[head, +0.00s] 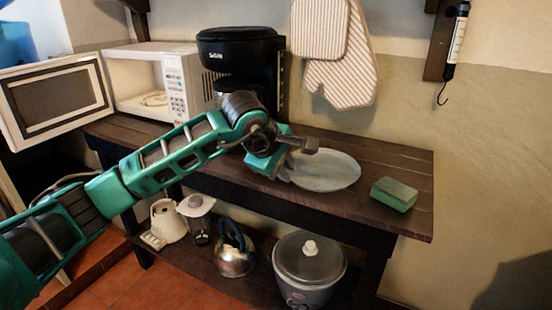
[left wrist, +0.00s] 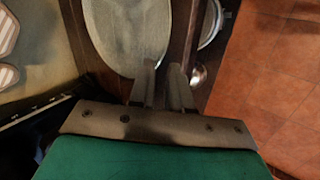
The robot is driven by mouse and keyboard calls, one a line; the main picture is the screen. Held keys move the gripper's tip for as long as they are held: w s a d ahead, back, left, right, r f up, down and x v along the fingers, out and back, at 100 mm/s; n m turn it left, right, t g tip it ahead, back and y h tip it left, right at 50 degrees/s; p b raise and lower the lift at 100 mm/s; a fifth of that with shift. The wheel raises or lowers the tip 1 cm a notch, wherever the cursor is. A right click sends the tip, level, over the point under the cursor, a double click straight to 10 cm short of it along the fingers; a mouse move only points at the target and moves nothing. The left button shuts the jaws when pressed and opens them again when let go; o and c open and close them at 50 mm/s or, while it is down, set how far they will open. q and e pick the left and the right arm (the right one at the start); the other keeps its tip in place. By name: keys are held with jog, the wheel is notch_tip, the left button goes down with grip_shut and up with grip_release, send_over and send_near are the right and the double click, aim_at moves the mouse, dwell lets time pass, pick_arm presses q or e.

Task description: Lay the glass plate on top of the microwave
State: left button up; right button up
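The glass plate (head: 326,171) is a pale, round, greyish disc lying flat on the dark wooden shelf top. It fills the upper middle of the left wrist view (left wrist: 128,32). My left gripper (head: 294,160) is at the plate's left edge. In the left wrist view its fingers (left wrist: 163,80) are apart, one over the plate's rim and one just beyond it; whether they touch the plate I cannot tell. The white microwave (head: 168,66) stands at the left with its door (head: 55,97) swung open. Its top is partly visible and looks bare. My right gripper is not in view.
A black coffee maker (head: 240,52) stands between microwave and plate, behind my left arm. A green sponge (head: 394,193) lies right of the plate. Striped oven mitts (head: 342,70) hang on the wall. A kettle (head: 234,254) and a lidded cooker (head: 309,262) stand on the lower shelf.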

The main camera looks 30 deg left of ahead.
aim_at(294, 183)
pick_arm(q)
jog(key=shift+x, duration=2.3)
jog(key=shift+c, duration=0.5)
grip_shut()
jog(key=shift+f, duration=0.1)
